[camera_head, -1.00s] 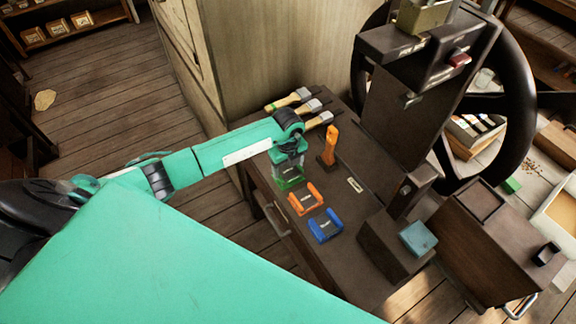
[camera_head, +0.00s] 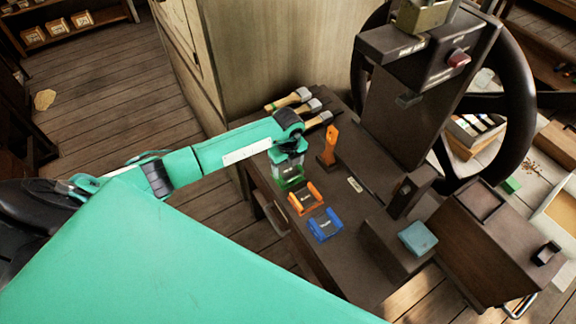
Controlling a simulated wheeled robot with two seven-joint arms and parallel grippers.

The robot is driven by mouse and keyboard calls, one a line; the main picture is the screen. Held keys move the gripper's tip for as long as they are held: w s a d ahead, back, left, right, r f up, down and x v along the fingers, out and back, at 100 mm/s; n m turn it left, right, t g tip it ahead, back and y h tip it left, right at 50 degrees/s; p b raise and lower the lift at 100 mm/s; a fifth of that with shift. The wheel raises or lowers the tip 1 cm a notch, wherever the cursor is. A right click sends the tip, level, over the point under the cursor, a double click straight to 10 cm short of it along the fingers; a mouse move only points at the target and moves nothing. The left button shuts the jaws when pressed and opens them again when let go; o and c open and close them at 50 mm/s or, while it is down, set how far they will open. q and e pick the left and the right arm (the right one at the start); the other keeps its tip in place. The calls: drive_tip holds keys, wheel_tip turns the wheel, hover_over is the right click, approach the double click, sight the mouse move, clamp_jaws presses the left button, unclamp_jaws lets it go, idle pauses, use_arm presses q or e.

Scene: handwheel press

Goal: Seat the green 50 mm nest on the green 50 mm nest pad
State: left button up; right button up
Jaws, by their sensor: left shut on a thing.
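The green 50 mm nest (camera_head: 290,183) is at the far end of a row of nests on the dark bench, left of the press. My left gripper (camera_head: 289,167) points down over it and is shut on it. The gripper hides much of the nest, and I cannot tell whether it touches the bench. I cannot make out the green 50 mm nest pad. My right gripper is not in view.
An orange nest (camera_head: 305,200) and a blue nest (camera_head: 325,226) lie close by. An orange upright piece (camera_head: 328,146) stands right of the gripper. Brushes (camera_head: 300,103) lie behind. The press column (camera_head: 395,125) and large handwheel (camera_head: 520,110) rise at right.

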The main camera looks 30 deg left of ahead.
use_arm(q)
drive_tip(key=shift+f+b, duration=0.8)
drive_tip(key=shift+f, duration=0.25)
drive_tip(key=o, duration=1.4)
drive_tip(key=shift+r+b, duration=1.35)
drive_tip(key=shift+r, duration=5.6)
